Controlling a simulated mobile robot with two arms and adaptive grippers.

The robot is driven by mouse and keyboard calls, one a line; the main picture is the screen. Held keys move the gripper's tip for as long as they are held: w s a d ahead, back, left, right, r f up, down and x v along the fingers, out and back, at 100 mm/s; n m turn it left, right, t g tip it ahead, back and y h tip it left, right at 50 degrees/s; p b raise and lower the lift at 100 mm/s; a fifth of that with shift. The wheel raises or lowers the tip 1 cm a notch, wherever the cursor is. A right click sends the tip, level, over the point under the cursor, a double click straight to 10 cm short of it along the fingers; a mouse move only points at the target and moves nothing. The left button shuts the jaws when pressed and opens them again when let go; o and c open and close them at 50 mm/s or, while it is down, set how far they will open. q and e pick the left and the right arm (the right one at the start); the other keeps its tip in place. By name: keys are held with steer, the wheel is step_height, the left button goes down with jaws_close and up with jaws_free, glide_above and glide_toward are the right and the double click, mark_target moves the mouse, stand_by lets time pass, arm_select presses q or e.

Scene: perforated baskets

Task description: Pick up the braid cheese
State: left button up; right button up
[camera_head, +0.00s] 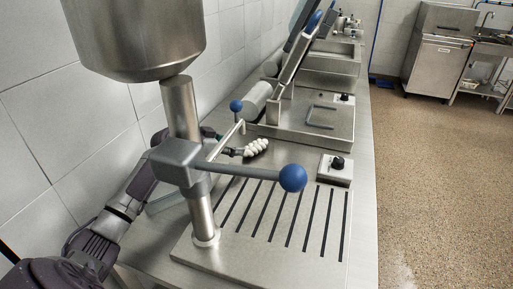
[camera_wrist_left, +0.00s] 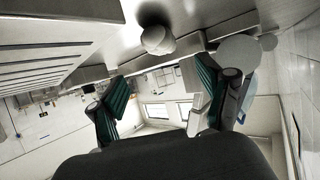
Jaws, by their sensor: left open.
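The braid cheese (camera_head: 257,147) is a white, lumpy, elongated piece. It shows in the head view on the metal work surface, behind the machine's lever arm. My left gripper (camera_head: 236,151) is just to the left of its near end, partly hidden by the lever and post. In the left wrist view my left gripper (camera_wrist_left: 160,82) has its two green-padded fingers wide apart with nothing held between them. A pale rounded form (camera_wrist_left: 157,40) beyond the fingertips looks like the end of the cheese. Whether a finger touches the cheese, I cannot tell. My right gripper is not in view.
A steel machine with a post (camera_head: 180,110), a hopper (camera_head: 138,35) and a blue-knobbed lever (camera_head: 292,178) stands close in front. A slotted plate (camera_head: 275,225) lies at its foot. A slicer base (camera_head: 310,122) is behind the cheese. A tiled wall is at the left.

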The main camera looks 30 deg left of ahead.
mark_target(250, 145)
arm_select(q)
steer(key=x, duration=0.3)
steer(key=shift+w, duration=0.15)
steer(key=shift+p+x, duration=0.35)
steer(key=shift+x, duration=0.5)
steer(key=x, duration=0.4)
steer(key=shift+w+a+f+p, duration=0.1)
steer(key=shift+w+f+p, duration=0.2)
steer(key=shift+p, duration=0.1)
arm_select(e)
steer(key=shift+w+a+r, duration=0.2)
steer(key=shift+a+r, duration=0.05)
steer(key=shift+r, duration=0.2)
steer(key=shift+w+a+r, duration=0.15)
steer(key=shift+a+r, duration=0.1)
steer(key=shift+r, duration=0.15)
arm_select(q)
steer(key=shift+r, duration=0.1)
steer(key=c, duration=1.3)
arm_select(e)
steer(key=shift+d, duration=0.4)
